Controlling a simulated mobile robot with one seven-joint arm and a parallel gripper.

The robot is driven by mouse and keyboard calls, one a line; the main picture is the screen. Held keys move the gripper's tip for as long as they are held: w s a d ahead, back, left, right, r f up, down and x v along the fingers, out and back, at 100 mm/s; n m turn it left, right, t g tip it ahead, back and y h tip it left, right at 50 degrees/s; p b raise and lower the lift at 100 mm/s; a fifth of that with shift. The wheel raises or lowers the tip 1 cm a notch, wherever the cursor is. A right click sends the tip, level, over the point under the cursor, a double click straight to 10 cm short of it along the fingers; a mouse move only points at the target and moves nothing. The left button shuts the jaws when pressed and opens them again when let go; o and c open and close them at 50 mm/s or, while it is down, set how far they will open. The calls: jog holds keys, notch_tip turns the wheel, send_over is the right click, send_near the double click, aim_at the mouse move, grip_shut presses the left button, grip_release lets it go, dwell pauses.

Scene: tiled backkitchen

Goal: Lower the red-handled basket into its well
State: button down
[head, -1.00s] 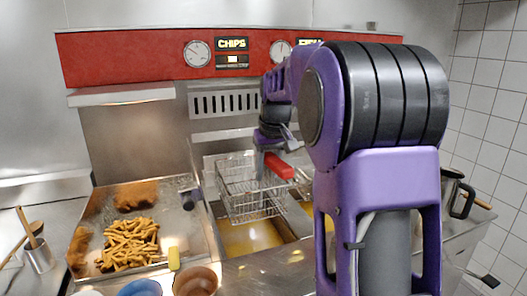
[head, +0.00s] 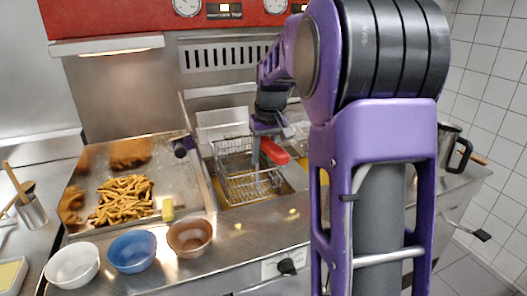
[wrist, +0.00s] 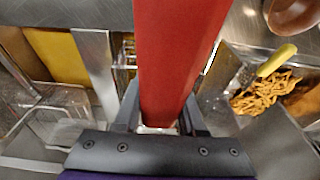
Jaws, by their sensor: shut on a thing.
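The wire basket (head: 250,184) hangs at the left fryer well, its lower part inside the well opening by what I can see. Yellow oil (head: 282,186) shows around its right side. Its red handle (head: 274,151) sticks up toward the right. My gripper (head: 263,146) is shut on the red handle, above the basket. In the wrist view the red handle (wrist: 178,60) fills the middle, between my gripper's fingers (wrist: 160,118), and hides most of the basket. How deep the basket sits is hard to tell.
A tray with fries (head: 124,200) and a battered piece (head: 130,152) lies left of the well. White (head: 72,264), blue (head: 132,252) and brown (head: 190,237) bowls stand in front. A second well of yellow oil (wrist: 58,52) shows in the wrist view. A pot (head: 452,146) stands at right.

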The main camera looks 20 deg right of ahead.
jog(key=b, duration=0.6)
send_over(262, 205)
jog(key=f, duration=0.6)
jog(key=s+f, duration=0.1)
jog(key=f, duration=0.2)
jog(key=shift+f, duration=2.85)
jog(key=shift+c, duration=2)
grip_release()
jog(key=shift+f, duration=0.1)
